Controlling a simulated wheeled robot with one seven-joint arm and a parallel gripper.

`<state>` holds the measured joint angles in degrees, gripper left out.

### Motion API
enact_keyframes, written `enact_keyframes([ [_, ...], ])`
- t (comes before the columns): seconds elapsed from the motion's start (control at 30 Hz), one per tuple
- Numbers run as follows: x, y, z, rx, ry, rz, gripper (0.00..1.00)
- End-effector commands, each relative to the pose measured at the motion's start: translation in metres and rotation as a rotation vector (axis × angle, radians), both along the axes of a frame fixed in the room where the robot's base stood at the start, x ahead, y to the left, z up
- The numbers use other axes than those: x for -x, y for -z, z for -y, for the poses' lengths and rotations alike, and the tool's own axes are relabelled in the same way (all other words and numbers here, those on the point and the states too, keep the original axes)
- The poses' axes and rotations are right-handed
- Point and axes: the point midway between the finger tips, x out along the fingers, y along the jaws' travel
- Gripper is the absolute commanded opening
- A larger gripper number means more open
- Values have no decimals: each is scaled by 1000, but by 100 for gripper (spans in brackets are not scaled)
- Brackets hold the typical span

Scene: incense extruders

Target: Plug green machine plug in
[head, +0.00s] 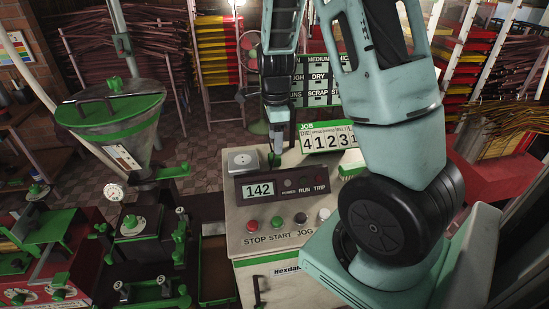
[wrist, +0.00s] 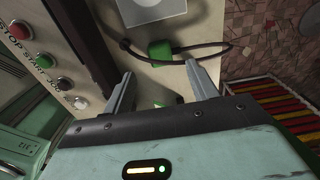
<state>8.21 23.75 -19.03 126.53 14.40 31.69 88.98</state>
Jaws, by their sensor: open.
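The green plug (wrist: 160,51) lies on the pale top of the control cabinet in the wrist view, with a dark cord looping around it. It shows as a small green shape in the head view (head: 274,159). The light socket plate (wrist: 152,8) is just beyond it in the wrist view and sits at the cabinet's back left in the head view (head: 243,158). My gripper (wrist: 159,69) is open, its fingertips on either side of and just short of the plug. In the head view my gripper (head: 277,146) points down above the plug. Contact cannot be told.
A number board (head: 328,137) stands right of my gripper. A green-lidded hopper (head: 113,110) stands left. Another small green part (wrist: 160,103) shows between my fingers.

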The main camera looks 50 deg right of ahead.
Motion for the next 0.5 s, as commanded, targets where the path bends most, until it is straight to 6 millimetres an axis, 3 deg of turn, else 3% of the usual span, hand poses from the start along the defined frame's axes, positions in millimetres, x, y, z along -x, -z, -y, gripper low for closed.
enact_keyframes([
  [0.37,0,4,0,-1,0,0,58],
  [0.5,2,15,1,-2,2,-5,58],
])
